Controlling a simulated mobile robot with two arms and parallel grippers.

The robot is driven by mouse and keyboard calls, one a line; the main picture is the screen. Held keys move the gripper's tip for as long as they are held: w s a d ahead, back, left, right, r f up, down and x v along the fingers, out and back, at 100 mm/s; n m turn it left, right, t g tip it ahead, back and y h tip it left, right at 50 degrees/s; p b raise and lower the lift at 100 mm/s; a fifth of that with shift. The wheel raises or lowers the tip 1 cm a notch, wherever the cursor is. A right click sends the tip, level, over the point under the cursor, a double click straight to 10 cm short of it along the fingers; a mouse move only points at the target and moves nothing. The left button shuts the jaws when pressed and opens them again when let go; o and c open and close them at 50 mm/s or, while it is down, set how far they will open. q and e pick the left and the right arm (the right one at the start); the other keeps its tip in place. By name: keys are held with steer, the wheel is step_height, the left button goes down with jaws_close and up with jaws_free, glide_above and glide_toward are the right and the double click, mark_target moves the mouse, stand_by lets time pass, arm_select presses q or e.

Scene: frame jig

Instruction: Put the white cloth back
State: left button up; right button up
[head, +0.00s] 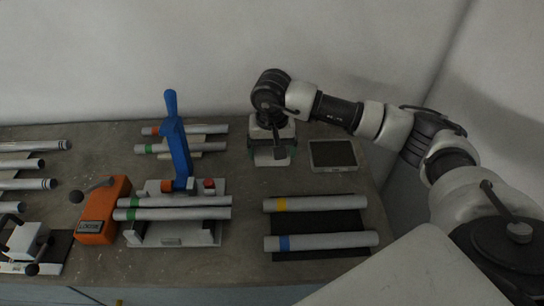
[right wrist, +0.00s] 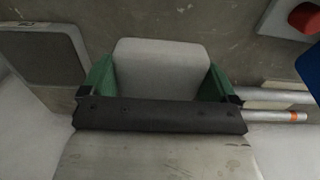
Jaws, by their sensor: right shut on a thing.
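The white cloth (right wrist: 160,66) shows as a pale, rounded, folded pad between the green fingers of my right gripper (right wrist: 158,82) in the right wrist view. In the head view my right gripper (head: 272,154) points down at the back of the bench, and the cloth (head: 271,159) shows pale between its fingers. The gripper is shut on the cloth. Whether the cloth touches the bench I cannot tell. My left gripper is not in view.
A flat grey-framed dark panel (head: 333,154) lies just right of the gripper. A blue-handled jig (head: 178,140) with tubes stands to the left. A black mat (head: 320,222) with two tubes lies in front. An orange block (head: 98,220) is further left.

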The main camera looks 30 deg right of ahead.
mark_target(272, 169)
step_height(272, 169, down, 3)
steer(key=shift+f+p, duration=0.2)
steer(key=shift+p, duration=0.4)
steer(key=shift+f, duration=0.15)
steer(key=shift+f+b, duration=0.25)
steer(key=shift+b, duration=0.15)
steer(key=o, duration=0.6)
steer(key=shift+r, duration=0.1)
steer(key=shift+r+p, duration=0.3)
steer(key=shift+r, duration=0.05)
step_height(272, 169, up, 12)
steer(key=b, duration=0.3)
steer(key=shift+f, duration=0.15)
